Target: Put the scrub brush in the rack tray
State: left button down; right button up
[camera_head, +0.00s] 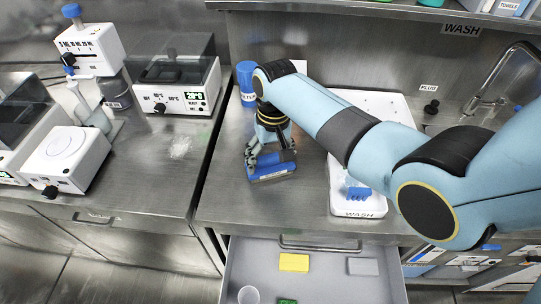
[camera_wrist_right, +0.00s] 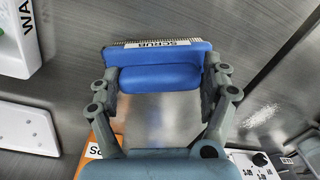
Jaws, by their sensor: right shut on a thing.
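The scrub brush (camera_head: 270,172) has a blue body and a white label. My right gripper (camera_head: 269,150) is shut on it, over the left part of the steel counter. In the right wrist view the brush (camera_wrist_right: 160,76) sits between the two fingers (camera_wrist_right: 162,85), its SCRUB label and bristle edge facing away from the wrist. I cannot tell whether it touches the counter. A white tray (camera_head: 343,195) with a front label lies to the right. Behind it is a white holed surface (camera_head: 385,103), partly hidden by my right arm, perhaps the rack tray. My left gripper is out of view.
An open drawer (camera_head: 325,288) below holds a yellow block (camera_head: 293,262), a grey block (camera_head: 362,266) and a cup (camera_head: 248,295). A blue-capped container (camera_head: 246,80) stands behind the gripper. A tap (camera_head: 490,85) is at right; instruments fill the left bench.

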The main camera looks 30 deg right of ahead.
jog(key=o, duration=1.2)
jog(key=shift+o, duration=0.2)
